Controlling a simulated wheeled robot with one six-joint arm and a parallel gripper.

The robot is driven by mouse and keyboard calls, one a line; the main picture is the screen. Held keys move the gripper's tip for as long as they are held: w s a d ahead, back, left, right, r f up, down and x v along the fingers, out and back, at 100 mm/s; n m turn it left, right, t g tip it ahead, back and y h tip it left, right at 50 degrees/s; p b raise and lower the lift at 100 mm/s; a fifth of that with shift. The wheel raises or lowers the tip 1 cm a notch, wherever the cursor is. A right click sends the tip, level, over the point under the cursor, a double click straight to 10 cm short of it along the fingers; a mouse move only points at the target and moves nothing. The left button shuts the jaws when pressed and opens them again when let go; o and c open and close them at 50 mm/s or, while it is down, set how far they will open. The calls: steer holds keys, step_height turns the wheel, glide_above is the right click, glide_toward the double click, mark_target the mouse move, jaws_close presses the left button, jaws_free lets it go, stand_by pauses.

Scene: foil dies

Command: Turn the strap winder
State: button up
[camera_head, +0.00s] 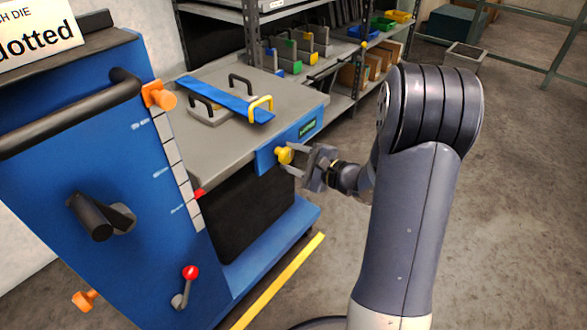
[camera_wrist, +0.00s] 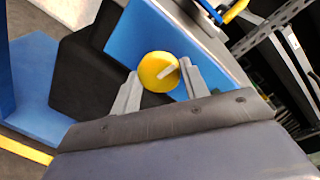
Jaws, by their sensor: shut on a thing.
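A round yellow knob (camera_head: 284,155) sits on the blue front panel (camera_head: 292,140) of a grey-topped bench. My gripper (camera_head: 293,160) reaches it from the right, with its fingers on either side of it. I cannot tell for certain which part is the strap winder; the knob is what I hold.
A blue strip (camera_head: 224,98) with black and yellow handles lies on the bench top (camera_head: 290,98). A blue machine (camera_head: 90,180) with levers and an orange knob (camera_head: 160,96) stands at left. Shelves with bins (camera_head: 383,27) stand behind.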

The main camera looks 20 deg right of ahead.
steer(key=shift+s+a+f+n+b, duration=0.1)
steer(key=shift+f+n+b, duration=0.1)
steer(key=shift+n+b, duration=0.5)
steer(key=shift+r+b, duration=0.1)
steer(key=shift+b, duration=0.2)
steer(key=o, duration=0.9)
steer(key=shift+o, duration=0.2)
steer(key=shift+r, duration=0.1)
steer(key=p+v, duration=0.2)
steer(key=v, duration=0.8)
steer(key=shift+s+d, duration=0.2)
steer(key=shift+s, duration=0.15)
steer(key=shift+w, duration=0.1)
